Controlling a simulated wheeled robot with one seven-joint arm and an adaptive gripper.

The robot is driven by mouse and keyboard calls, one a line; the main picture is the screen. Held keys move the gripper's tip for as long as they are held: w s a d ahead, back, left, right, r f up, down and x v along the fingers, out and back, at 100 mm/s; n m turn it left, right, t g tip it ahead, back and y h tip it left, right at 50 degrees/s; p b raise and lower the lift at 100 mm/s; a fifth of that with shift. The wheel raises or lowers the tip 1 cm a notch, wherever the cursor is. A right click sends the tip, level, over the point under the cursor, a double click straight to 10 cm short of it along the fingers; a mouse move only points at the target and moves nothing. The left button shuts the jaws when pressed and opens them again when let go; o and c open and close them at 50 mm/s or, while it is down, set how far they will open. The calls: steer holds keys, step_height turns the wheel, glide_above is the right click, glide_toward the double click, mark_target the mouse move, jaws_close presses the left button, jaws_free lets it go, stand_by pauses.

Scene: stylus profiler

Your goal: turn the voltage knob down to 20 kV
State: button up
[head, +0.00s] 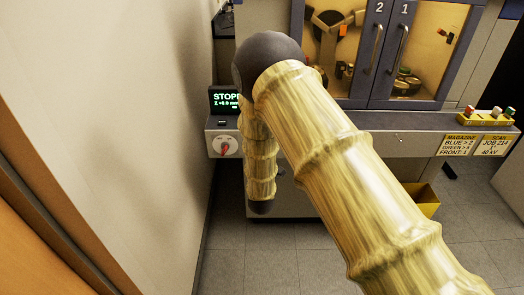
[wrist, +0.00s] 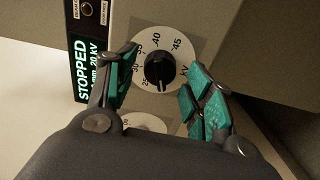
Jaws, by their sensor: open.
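The voltage knob (wrist: 159,71) is black, on a white dial (wrist: 143,39) marked from 25 to 45 and kV, in the wrist view. Its pale mark points toward the bottom of the picture, past the 25. The display (wrist: 83,70) beside it reads STOPPED and what looks like 20 kV. My gripper (wrist: 159,73) is open, its teal-padded fingers on either side of the knob, with gaps visible between pads and knob. In the head view my arm hides the gripper and I cannot make out this knob; the display (head: 225,100) shows there.
A second white dial (wrist: 146,121) is partly hidden below my fingers. A dial with a red pointer (head: 227,148) is on the panel in the head view. A wall (head: 120,110) is close on the left. The cabinet doors (head: 385,50) and a yellow bin (head: 424,200) are to the right.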

steer(key=s+p, duration=0.1)
steer(key=s, duration=0.7)
stand_by(0.4)
steer(key=s, duration=1.2)
